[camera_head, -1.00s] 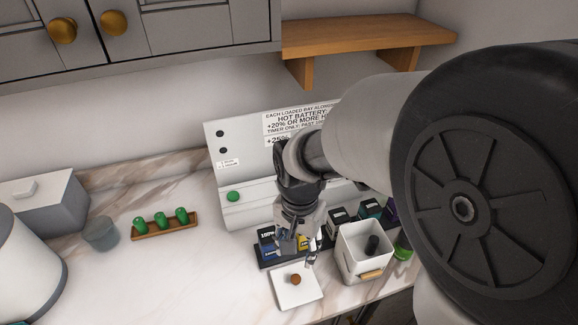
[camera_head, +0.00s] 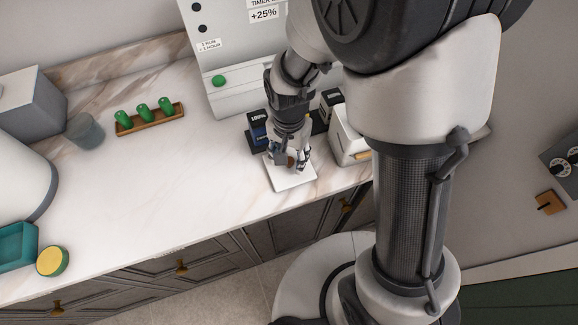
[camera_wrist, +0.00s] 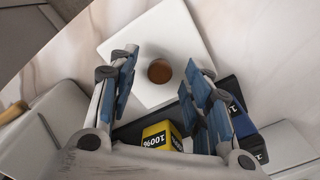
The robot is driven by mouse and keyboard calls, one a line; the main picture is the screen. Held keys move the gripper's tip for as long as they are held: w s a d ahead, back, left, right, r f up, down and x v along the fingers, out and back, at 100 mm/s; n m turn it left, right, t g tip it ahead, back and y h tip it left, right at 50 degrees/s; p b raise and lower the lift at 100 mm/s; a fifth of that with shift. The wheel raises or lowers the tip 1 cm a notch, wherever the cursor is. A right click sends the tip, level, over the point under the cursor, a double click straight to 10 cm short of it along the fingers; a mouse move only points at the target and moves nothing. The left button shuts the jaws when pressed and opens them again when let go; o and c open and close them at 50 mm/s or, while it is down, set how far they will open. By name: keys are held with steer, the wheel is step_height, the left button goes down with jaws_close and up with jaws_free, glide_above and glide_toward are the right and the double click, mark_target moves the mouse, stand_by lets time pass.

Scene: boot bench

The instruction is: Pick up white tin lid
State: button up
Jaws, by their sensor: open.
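The white tin lid (camera_head: 287,180) is a flat square plate with a round brown knob in its middle. It lies on the marble counter near the front edge. In the wrist view the lid (camera_wrist: 185,35) fills the upper middle, with its knob (camera_wrist: 160,71) showing between the fingertips. My gripper (camera_head: 290,162) is over the lid, and it also shows in the wrist view (camera_wrist: 162,75). Its blue-padded fingers are spread apart, one on each side of the knob. I cannot tell how high the tips are above the lid.
A white tin (camera_head: 346,145) stands right of the lid, partly hidden by my arm. A dark tray with labelled blocks, one yellow (camera_wrist: 160,138), sits close behind the lid. A wooden rack (camera_head: 150,119) with green pegs is at left. The counter between is clear.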

steer(key=shift+f, duration=0.4)
steer(key=shift+r, duration=0.1)
steer(key=shift+c, duration=0.6)
jaws_close()
